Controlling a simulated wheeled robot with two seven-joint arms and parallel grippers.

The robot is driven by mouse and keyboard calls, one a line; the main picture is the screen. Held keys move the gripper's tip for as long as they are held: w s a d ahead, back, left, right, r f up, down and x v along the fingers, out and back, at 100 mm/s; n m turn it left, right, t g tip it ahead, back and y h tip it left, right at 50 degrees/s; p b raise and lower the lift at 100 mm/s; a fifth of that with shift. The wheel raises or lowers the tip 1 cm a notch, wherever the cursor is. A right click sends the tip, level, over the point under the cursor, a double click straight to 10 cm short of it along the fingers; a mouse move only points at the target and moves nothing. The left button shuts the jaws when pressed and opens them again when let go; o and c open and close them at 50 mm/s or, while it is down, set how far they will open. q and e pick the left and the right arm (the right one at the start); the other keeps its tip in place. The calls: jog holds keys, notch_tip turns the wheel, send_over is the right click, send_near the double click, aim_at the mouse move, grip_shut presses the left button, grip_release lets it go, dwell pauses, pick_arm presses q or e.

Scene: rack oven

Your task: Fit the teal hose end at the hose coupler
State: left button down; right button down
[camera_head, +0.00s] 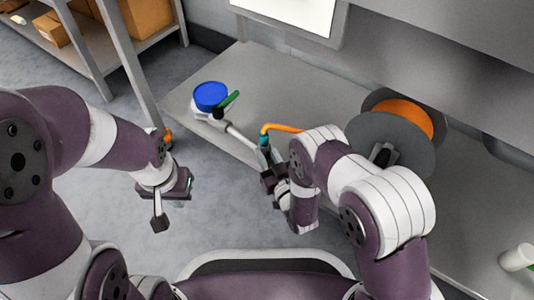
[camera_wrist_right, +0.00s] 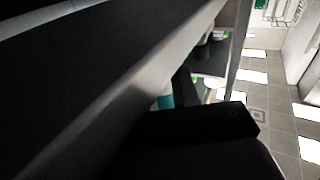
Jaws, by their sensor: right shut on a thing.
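The teal hose end (camera_head: 264,142) is on the tip of the orange hose (camera_head: 282,128), near the bench's front edge in the head view. My right gripper (camera_head: 270,172) is shut on it, just below its visible part. A sliver of teal (camera_wrist_right: 165,102) shows beside the dark finger in the right wrist view. A pale pipe (camera_head: 238,134) with a green-handled valve (camera_head: 229,100) runs toward the hose end. The coupler itself is not clearly visible, and I cannot tell whether the two touch. My left gripper (camera_head: 170,203) hangs away over the floor; its finger opening is unclear.
A grey reel (camera_head: 368,134) with orange hose stands on the bench (camera_head: 301,94). A blue round lid (camera_head: 210,95) is near the valve. A white cylinder (camera_head: 518,257) lies at far right. A shelf with boxes (camera_head: 53,30) stands upper left. The floor left of the bench is mostly clear.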

dwell(0.5)
pick_arm(q)
jog(key=shift+r, duration=0.15)
jog(key=shift+r+p, duration=0.3)
jog(key=shift+p, duration=0.1)
dwell(1.7)
jog(key=shift+r, duration=0.15)
jog(key=shift+r+p, duration=0.3)
jog(key=shift+p, duration=0.15)
dwell(1.7)
jog(key=shift+r, duration=0.1)
jog(key=shift+r, duration=0.15)
